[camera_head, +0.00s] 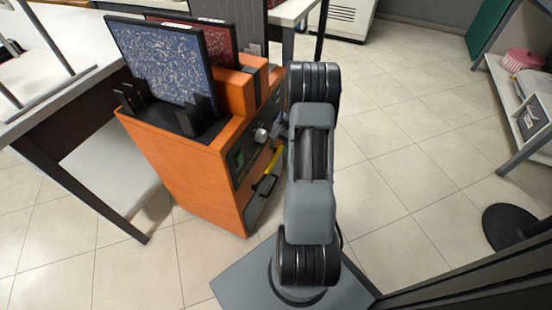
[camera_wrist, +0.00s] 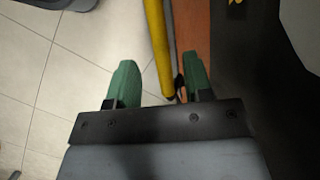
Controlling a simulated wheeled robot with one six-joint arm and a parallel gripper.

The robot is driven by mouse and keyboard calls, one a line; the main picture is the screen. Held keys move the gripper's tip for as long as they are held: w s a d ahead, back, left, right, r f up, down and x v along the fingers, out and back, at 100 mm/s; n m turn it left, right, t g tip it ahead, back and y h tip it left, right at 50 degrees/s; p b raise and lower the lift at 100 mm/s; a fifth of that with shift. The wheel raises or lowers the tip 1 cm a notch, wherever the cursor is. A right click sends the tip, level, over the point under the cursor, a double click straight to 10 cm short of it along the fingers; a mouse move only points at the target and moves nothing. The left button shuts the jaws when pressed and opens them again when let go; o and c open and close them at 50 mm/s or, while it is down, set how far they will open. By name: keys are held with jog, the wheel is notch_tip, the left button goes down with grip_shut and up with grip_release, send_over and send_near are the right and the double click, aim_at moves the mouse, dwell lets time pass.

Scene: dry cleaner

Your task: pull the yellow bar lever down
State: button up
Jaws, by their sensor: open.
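The yellow bar lever (camera_head: 270,166) is on the front of the orange machine (camera_head: 175,165), low beside my arm in the head view, with its upper part partly hidden by the arm. In the wrist view the yellow bar (camera_wrist: 157,45) runs from the top edge down between the two green fingers, closer to the right one. My gripper (camera_wrist: 159,60) is open, its fingers apart on either side of the bar in the picture. I cannot tell whether the bar lies at the depth of the fingers. In the head view the gripper is mostly hidden by my arm.
The machine has a dial (camera_head: 260,134) and a small green display (camera_head: 238,158) on its dark front panel. A blue panel (camera_head: 165,60) and a red one (camera_head: 208,42) stand on top. A table (camera_head: 60,95) is at left. Tiled floor at right (camera_head: 420,130) is clear.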

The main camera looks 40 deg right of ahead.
aim_at(275, 157)
jog(key=shift+b+x, duration=0.55)
jog(key=shift+x, duration=1.55)
grip_shut()
